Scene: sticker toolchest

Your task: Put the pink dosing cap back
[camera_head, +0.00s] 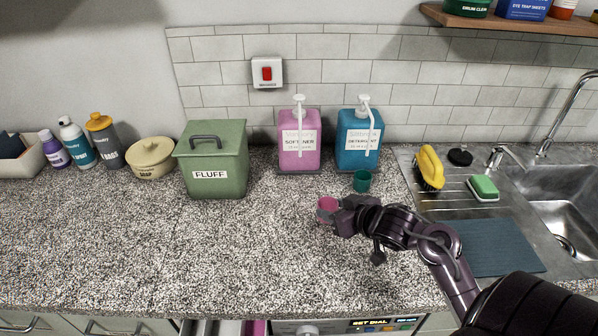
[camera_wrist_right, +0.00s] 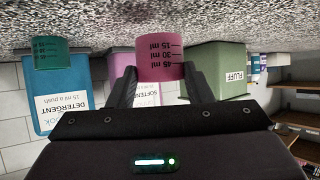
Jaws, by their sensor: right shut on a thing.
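The pink dosing cap (camera_head: 327,209) is a small cup on or just above the counter, in front of the pink softener dispenser. My right gripper (camera_head: 338,210) is shut on it from the right side. In the right wrist view, which is upside down, the pink cap (camera_wrist_right: 160,52) with ml marks sits between both fingers (camera_wrist_right: 160,76). I cannot tell whether its base touches the counter. The pink softener dispenser (camera_head: 299,150) stands upright at the back with a white pump. My left gripper is not in view.
A teal cap (camera_head: 361,181) stands before the blue detergent dispenser (camera_head: 360,137). A green FLUFF bin (camera_head: 219,174) is left of the dispensers. The sink (camera_head: 565,200) and drainer with brush and sponge are right. The front-left counter (camera_head: 180,260) is clear.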

